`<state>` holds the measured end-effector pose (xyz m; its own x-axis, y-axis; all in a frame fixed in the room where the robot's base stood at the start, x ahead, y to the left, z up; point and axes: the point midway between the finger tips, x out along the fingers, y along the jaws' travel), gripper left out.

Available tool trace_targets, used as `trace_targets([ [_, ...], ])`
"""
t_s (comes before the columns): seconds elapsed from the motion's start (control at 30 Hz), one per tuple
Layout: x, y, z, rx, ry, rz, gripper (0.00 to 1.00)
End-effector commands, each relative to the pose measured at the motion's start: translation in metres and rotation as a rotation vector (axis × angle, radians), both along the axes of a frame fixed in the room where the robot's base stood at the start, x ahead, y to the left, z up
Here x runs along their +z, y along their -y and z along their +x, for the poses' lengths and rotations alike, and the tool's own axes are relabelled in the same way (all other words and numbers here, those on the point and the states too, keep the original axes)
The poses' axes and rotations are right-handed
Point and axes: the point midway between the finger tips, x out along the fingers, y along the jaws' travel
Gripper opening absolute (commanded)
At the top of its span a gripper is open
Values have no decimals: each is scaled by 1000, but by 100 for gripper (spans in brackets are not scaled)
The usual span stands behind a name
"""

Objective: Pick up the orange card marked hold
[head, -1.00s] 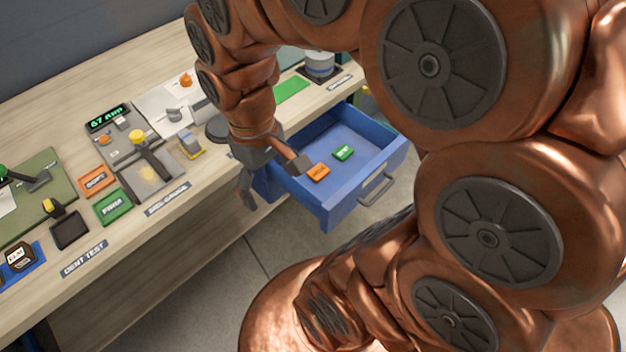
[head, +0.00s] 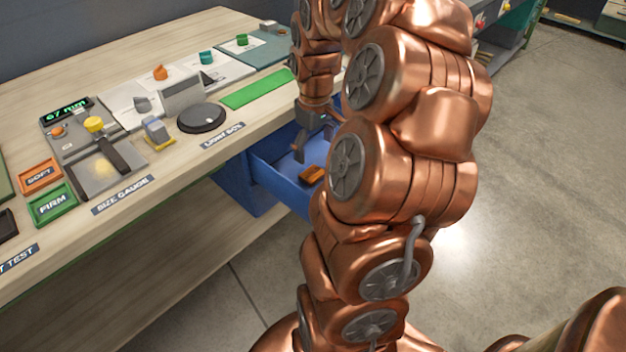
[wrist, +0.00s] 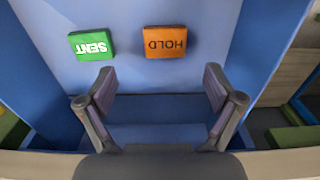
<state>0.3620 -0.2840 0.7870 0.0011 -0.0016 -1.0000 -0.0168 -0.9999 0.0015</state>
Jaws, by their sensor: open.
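The orange card marked HOLD (wrist: 165,42) lies flat on the floor of the open blue drawer (wrist: 100,12) in the wrist view. In the head view the orange card (head: 312,175) shows in the drawer (head: 262,180), partly cut off by my arm. My gripper (wrist: 158,80) is open and empty, with its fingers pointing toward the cards. The orange card lies beyond the fingertips, between their lines and a little right of the middle. In the head view my gripper (head: 312,150) hangs over the drawer, near the card.
The drawer walls stand close around. Above it, the workbench (head: 170,200) carries a size gauge (head: 85,135), a dark round disc (head: 202,117) and a green mat (head: 257,88).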

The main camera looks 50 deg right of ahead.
Motion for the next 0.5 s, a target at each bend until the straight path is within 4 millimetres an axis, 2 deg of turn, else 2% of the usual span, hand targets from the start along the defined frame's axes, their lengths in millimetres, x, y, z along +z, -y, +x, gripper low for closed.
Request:
trace_targets([
  [0.1, -13, -2, -1, 1, -6, 4, 92],
  [0.37, -31, -4, 0, 1, -3, 3, 92],
  [0.5, -49, -7, 0, 1, -3, 3, 92],
])
